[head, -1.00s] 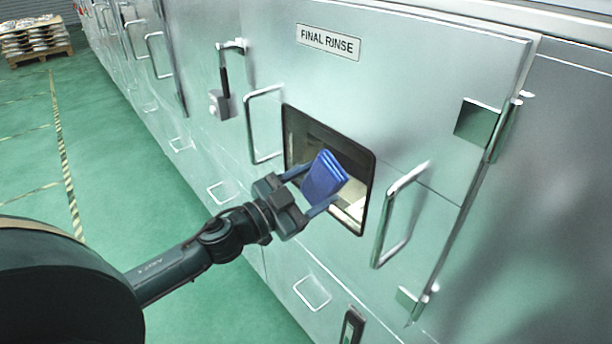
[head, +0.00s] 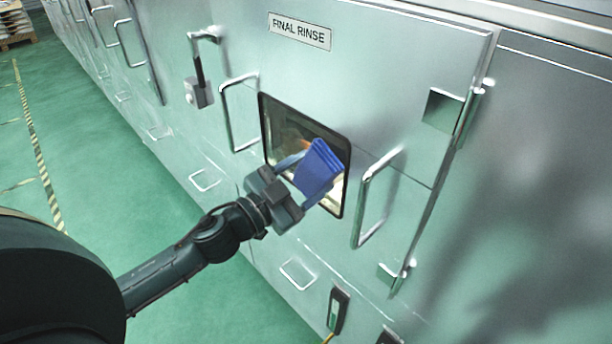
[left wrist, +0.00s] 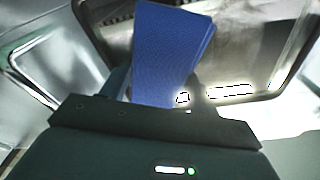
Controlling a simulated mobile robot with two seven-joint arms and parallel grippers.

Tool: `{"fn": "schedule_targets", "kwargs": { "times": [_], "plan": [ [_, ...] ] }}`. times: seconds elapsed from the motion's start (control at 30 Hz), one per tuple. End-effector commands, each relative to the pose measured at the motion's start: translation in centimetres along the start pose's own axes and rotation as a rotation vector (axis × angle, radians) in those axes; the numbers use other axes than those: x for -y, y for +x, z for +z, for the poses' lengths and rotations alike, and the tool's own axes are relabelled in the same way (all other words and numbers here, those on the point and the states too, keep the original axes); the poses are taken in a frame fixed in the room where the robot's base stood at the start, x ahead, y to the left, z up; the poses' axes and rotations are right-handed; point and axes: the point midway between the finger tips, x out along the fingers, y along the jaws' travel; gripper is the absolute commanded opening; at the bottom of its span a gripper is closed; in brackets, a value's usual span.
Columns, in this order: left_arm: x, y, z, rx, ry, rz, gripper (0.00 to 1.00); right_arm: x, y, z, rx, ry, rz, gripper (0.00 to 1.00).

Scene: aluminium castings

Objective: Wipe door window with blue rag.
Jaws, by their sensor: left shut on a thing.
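My left gripper (head: 306,183) is shut on a folded blue rag (head: 318,168) and holds it in front of the door window (head: 275,133). The window is a dark-framed pane in the metal door (head: 390,95) labelled FINAL RINSE. The rag covers the window's lower right part in the head view; I cannot tell whether it touches the glass. In the left wrist view the rag (left wrist: 172,50) stands up from the gripper, with the window (left wrist: 240,50) behind it. My right gripper is not in view.
Bar handles stand out on both sides of the window, one at left (head: 228,115) and one at right (head: 361,212). A latch (head: 200,90) hangs at upper left. Hinges (head: 470,100) line the door's right edge. Green floor (head: 90,170) is open at left.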

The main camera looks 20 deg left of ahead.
Motion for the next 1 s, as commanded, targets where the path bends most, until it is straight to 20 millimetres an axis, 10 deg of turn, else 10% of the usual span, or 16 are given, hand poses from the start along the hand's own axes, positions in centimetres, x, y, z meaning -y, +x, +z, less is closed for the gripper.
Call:
{"fn": "schedule_targets", "kwargs": {
  "times": [1.0],
  "plan": [
    [5.6, -0.2, 2.3, 0.0, 0.003, -0.004, 0.24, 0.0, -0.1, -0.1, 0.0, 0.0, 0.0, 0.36]
  ]
}}
